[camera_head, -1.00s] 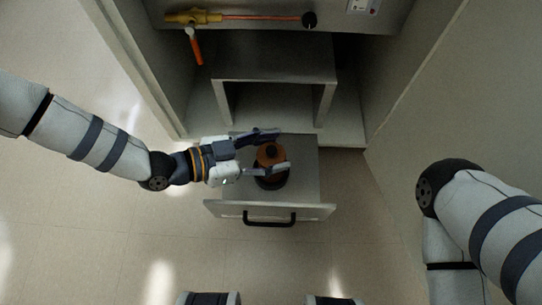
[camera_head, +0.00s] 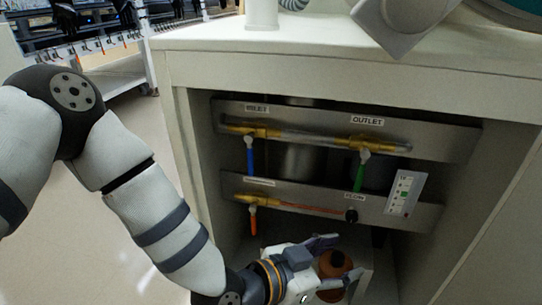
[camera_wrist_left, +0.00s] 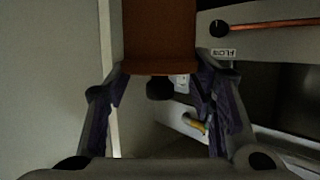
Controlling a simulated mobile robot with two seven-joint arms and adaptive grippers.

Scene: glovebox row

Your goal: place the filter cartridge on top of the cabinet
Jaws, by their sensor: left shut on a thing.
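The filter cartridge (camera_head: 334,264) is an orange-brown cylinder with a dark middle, low in the head view. It also shows close up in the left wrist view (camera_wrist_left: 160,38). My left gripper (camera_head: 343,259) is shut on it, with one finger on each side. The white cabinet (camera_head: 330,52) fills the middle and right of the head view. Its flat top lies well above the cartridge in the picture. The gripper and cartridge are in front of the cabinet's open bay. My right gripper is not in view.
Inside the bay are metal panels (camera_head: 300,207) with brass pipes and blue, green and orange handles. On the cabinet top are a white post (camera_head: 262,14) and a grey-white angular thing (camera_head: 400,22) at the right. The top's left front part looks clear.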

